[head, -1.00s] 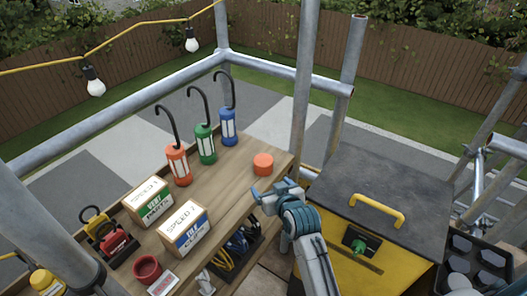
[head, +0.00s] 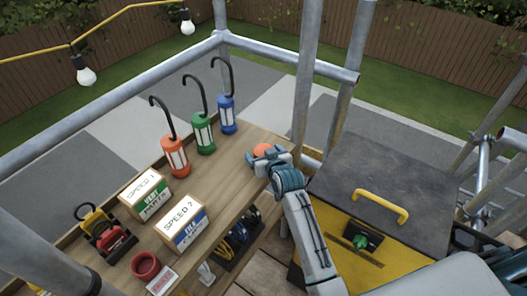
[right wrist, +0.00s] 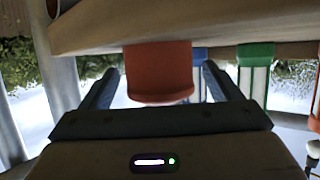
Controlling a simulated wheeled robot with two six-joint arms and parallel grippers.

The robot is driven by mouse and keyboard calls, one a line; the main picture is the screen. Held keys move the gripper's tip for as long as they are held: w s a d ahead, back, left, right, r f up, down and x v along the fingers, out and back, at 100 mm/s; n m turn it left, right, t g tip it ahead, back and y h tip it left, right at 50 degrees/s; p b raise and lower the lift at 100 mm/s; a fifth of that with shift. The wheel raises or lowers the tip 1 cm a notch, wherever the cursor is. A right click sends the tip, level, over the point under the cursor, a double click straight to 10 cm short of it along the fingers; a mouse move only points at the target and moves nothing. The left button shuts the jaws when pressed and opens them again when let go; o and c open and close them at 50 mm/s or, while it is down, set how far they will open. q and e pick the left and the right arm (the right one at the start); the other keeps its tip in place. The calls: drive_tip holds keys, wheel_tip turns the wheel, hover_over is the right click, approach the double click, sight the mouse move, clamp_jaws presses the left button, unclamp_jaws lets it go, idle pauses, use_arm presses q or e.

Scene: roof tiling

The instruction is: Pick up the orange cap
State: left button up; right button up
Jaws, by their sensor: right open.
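The orange cap (head: 263,150) stands on the wooden bench near its far right end, partly hidden by my right gripper in the head view. My right gripper (head: 262,160) is open, low over the bench and close against the near side of the cap. In the right wrist view, which looks upside down, the orange cap (right wrist: 158,72) shows between the two spread fingers of the right gripper (right wrist: 159,76), with a gap on each side. My left gripper is not in view.
Red, green and blue lanterns with hooks (head: 203,132) stand left of the cap on the bench (head: 225,178). Two boxes (head: 182,229) and a red cup (head: 145,266) are nearer. A yellow chest (head: 383,190) and scaffold poles (head: 303,75) are close on the right.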

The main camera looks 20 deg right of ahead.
drive_tip(key=shift+x, duration=1.4)
drive_tip(key=shift+s, duration=0.1)
drive_tip(key=c, duration=1)
